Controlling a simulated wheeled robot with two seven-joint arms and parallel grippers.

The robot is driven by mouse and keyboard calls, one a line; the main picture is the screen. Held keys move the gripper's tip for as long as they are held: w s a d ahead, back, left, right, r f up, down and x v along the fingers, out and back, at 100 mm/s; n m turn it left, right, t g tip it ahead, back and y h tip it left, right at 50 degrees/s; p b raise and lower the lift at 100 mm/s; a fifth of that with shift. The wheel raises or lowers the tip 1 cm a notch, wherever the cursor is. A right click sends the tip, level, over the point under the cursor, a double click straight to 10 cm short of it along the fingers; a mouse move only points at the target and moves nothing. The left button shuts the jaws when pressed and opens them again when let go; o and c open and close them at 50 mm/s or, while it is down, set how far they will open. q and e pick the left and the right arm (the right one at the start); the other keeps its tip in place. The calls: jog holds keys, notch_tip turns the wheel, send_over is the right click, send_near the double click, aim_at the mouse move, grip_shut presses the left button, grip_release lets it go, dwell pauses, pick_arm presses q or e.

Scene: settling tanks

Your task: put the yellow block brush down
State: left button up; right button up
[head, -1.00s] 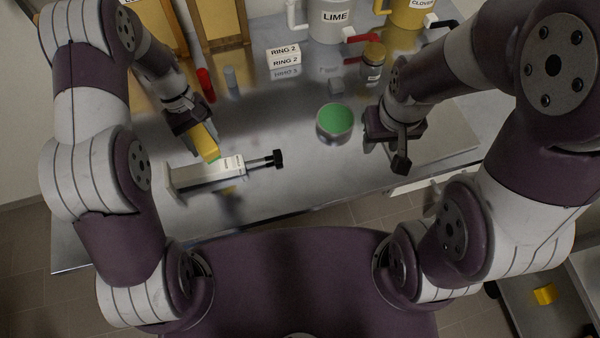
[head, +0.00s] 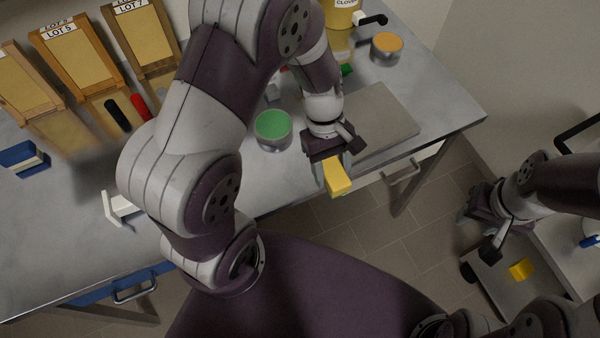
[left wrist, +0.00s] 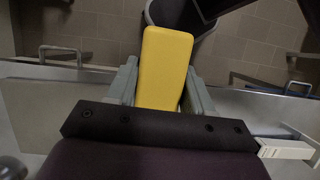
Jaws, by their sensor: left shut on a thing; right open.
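The yellow block brush (head: 337,178) is held in my left gripper (head: 330,160), over the front edge of the steel table near the grey board. In the left wrist view the brush (left wrist: 166,68) stands out between the two fingers (left wrist: 160,92), which are shut on it. Its underside is hidden there. My right gripper (head: 484,222) is open and empty, off the table to the right, above a low cart. A second yellow piece (head: 521,270) lies on the lower shelf of that cart.
A bowl with green contents (head: 273,130) stands left of my left gripper. A grey board (head: 385,125) lies on the table (head: 440,105) at the right. A tin with orange contents (head: 387,48) stands behind it. Wooden frames (head: 70,60) stand at the back left.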

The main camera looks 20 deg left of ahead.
pick_arm(q)
jog(key=w+a+f, duration=0.1)
jog(key=a+f, duration=0.1)
jog(key=a, duration=0.1)
jog(key=a+f+p, duration=0.1)
jog(key=a+f, duration=0.1)
jog(key=a, duration=0.2)
jog(key=w+a+f+p, duration=0.1)
jog(key=a+f, duration=0.1)
jog(key=a, duration=0.1)
jog(key=shift+w+a+f, duration=0.35)
jog(key=shift+a, duration=0.05)
jog(key=shift+a+f, duration=0.2)
jog(key=shift+f, duration=0.1)
notch_tip(320, 180, down, 3)
jog(key=shift+s+r+p, duration=0.1)
jog(key=shift+p, duration=0.35)
jog(key=shift+w+f, duration=0.2)
jog(key=shift+f, duration=0.3)
jog(key=shift+s, duration=0.1)
jog(key=shift+f, duration=0.15)
jog(key=o, duration=0.9)
jog(key=shift+o, duration=0.2)
